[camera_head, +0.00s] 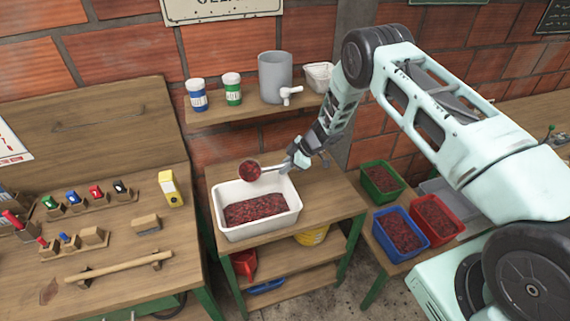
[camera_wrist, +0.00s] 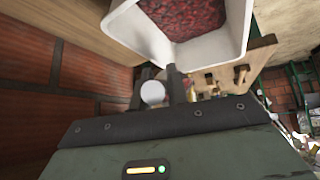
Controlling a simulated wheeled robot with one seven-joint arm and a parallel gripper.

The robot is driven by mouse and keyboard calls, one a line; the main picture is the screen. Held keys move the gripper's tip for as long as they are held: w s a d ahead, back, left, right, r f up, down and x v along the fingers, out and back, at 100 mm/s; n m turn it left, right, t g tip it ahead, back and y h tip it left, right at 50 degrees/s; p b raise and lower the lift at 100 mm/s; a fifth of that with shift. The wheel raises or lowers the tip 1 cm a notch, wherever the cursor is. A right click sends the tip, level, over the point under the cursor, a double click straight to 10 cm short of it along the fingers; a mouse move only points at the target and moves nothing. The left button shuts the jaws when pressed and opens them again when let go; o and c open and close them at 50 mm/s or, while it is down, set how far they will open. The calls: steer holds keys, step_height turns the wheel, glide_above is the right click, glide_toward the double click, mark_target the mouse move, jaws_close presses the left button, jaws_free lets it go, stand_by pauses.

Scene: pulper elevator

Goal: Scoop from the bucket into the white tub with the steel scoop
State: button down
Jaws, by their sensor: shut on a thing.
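The white tub (camera_head: 258,229) stands on a wooden table in the middle of the head view, with a layer of dark red granules in it. The steel scoop (camera_head: 272,168) is held by its handle above the tub's back edge, and its bowl (camera_head: 250,171) shows dark red stuff in it. My gripper (camera_head: 296,157) is shut on the scoop's handle. In the wrist view the white tub (camera_wrist: 170,40) shows at the top and my gripper's fingers (camera_wrist: 165,88) are near a pale round end. No bucket is clearly identifiable; a yellow container (camera_head: 312,236) sits on the shelf below, partly hidden.
Green (camera_head: 381,181), blue (camera_head: 400,234) and red (camera_head: 436,217) bins of red granules stand at the right. A shelf above holds a grey container with tap (camera_head: 275,77), a blue jar (camera_head: 197,95) and a green jar (camera_head: 232,89). A workbench (camera_head: 120,260) is at the left.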

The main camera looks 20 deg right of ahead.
steer(key=shift+s+f+t+b, duration=0.2)
steer(key=shift+f+t+b, duration=0.25)
steer(key=shift+b, duration=0.75)
steer(key=shift+r+n+b, duration=0.1)
steer(key=shift+n+b, duration=0.2)
steer(key=shift+b, duration=0.05)
steer(key=t+b, duration=0.1)
steer(key=b, duration=0.2)
steer(key=t+b, duration=0.1)
steer(key=b, duration=0.2)
steer(key=shift+s+n, duration=0.3)
steer(key=shift+s, duration=0.05)
steer(key=t+b, duration=0.1)
steer(key=b, duration=0.3)
steer(key=f+b, duration=0.1)
steer(key=b, duration=0.3)
steer(key=shift+s+f+n+t+y, duration=0.1)
steer(key=shift+s+n+t+y, duration=0.2)
steer(key=shift+t+y, duration=0.1)
steer(key=shift+b, duration=0.5)
steer(key=shift+s+f+t+b, duration=0.2)
steer(key=shift+t+b, duration=0.15)
steer(key=shift+b, duration=0.85)
steer(key=t+b, duration=0.1)
steer(key=b, duration=0.2)
steer(key=n+b, duration=0.1)
steer(key=b, duration=0.2)
steer(key=shift+s+f+t, duration=0.2)
steer(key=shift+f+t, duration=0.2)
